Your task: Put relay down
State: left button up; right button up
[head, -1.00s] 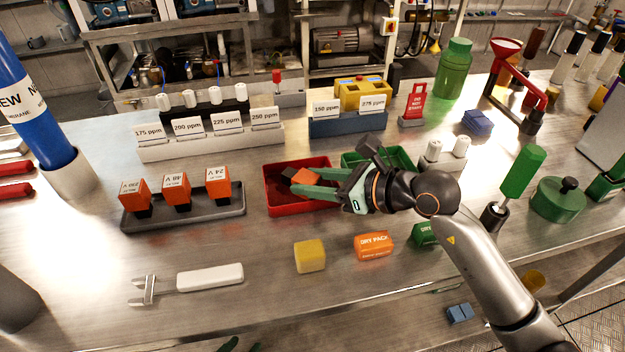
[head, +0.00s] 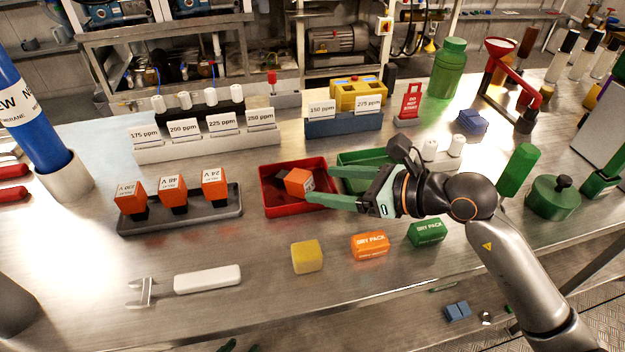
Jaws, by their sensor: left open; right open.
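An orange relay (head: 298,182) lies tilted in the red tray (head: 268,207), near its right side. My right gripper (head: 320,185) comes in from the right over the tray's right edge. Its green fingers are open, with their tips just right of the relay; I cannot tell whether one still touches it. Only the green fingertips of my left gripper (head: 241,347) show at the bottom edge, apart and empty. Three more orange relays, marked 230 V, 48 V (head: 172,190) and 24 V, stand upright in the grey rack (head: 190,220) to the left.
A green tray (head: 352,158) sits right of the red one, partly behind my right gripper. In front lie a yellow block (head: 306,257), an orange dry pack (head: 370,245), a green dry pack (head: 427,232) and a white-handled fork tool (head: 207,279). Ppm-labelled holders stand behind.

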jog(key=v, duration=0.7)
jog(key=shift+a, duration=0.1)
dwell(1.2)
